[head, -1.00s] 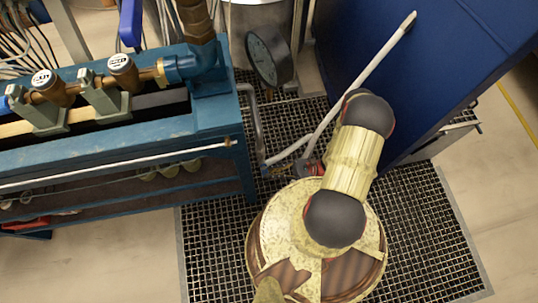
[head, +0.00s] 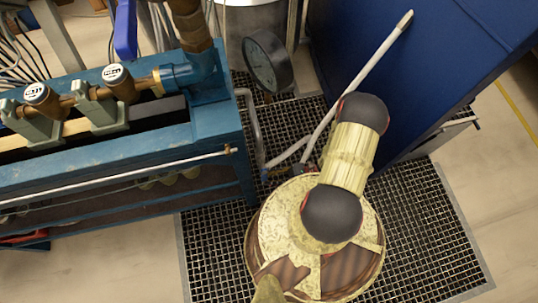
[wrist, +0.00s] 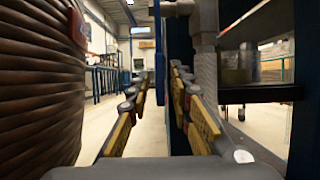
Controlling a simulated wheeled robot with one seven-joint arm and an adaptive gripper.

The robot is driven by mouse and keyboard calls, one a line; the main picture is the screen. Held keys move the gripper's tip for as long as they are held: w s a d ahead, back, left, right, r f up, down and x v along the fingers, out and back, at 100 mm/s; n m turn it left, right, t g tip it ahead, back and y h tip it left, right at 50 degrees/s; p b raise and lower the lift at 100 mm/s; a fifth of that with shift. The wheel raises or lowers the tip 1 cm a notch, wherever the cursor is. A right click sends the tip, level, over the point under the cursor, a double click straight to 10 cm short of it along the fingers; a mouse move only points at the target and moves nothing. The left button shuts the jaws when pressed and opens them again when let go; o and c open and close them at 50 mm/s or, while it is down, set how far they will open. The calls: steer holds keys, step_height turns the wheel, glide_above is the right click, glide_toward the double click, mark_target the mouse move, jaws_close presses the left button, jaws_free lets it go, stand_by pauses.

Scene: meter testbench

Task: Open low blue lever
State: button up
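A blue lever (head: 125,28) hangs upright at the top left of the head view, beside the brown pipe; its upper end is cut off. I cannot make out a separate low blue lever for certain in the head view. In the wrist view my gripper (wrist: 160,78) is open, its two yellow-padded fingers apart with nothing held. A dark blue upright bar (wrist: 179,50) stands ahead, close to the right finger; I cannot tell whether it is the lever or part of the bench. In the head view my arm hides the gripper.
The blue bench (head: 215,130) with capped meters (head: 112,75) stands left. A black round gauge (head: 266,60) and bent pale pipes (head: 325,130) are near my arm. A blue cabinet (head: 435,50) stands right.

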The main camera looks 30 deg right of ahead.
steer(key=shift+o, duration=0.4)
steer(key=v, duration=1.2)
steer(key=shift+d+f, duration=0.1)
steer(key=shift+d, duration=0.05)
